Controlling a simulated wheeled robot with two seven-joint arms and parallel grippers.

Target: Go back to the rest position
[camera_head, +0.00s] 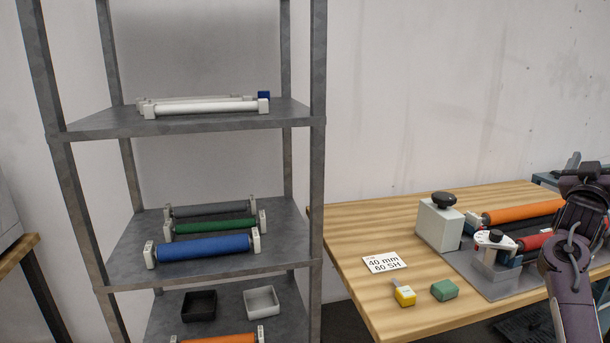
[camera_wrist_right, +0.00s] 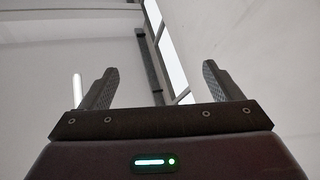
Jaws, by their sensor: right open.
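My right arm shows at the right edge of the head view, raised in front of the plate processor (camera_head: 497,283) on the wooden table. In the right wrist view my right gripper (camera_wrist_right: 157,85) has its two fingers wide apart with nothing between them. Behind it are only pale walls and a bright window-like strip, so it points away from the table. My left gripper is in neither view.
On the left, a grey metal shelf (camera_head: 190,120) holds a white roller (camera_head: 205,108), a blue roller (camera_head: 203,249), a green roller (camera_head: 212,227) and trays.

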